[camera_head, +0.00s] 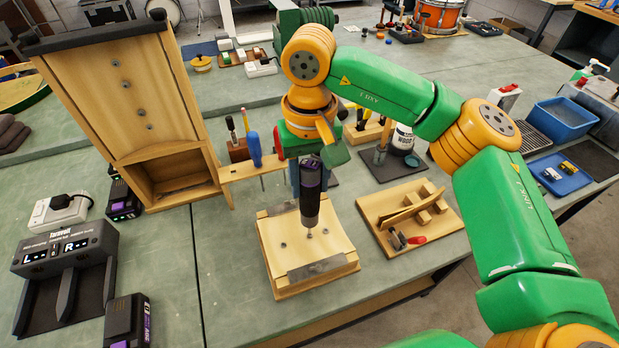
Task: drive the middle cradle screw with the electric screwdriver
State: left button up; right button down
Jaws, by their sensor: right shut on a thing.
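The electric screwdriver (311,200), dark with a purple band, is upright with its tip pointing down. My right gripper (312,158) is shut on its upper part, which is partly hidden by the gripper. The cradle (335,240) is a square pale wooden block with grey strips at its front and back edges. The screwdriver's tip is at the middle screw (309,235), touching it or just above; I cannot tell which. Another screw (283,245) shows to the left and one (325,231) to the right. My left gripper is not in view.
A tall wooden stand (125,85) rises at the left. A small wooden rack with a blue-handled screwdriver (254,148) is close behind the cradle. A wooden tray (408,215) is to its right. Chargers (65,265) and a battery (127,322) are at the front left. Bench between is clear.

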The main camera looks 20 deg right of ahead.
jog(key=shift+f+b, duration=0.4)
jog(key=shift+f, duration=0.3)
dwell(2.9)
jog(key=shift+r, duration=0.1)
notch_tip(320, 180, up, 3)
jog(key=p, duration=0.2)
jog(key=shift+w+p, duration=0.1)
jog(key=shift+p, duration=0.3)
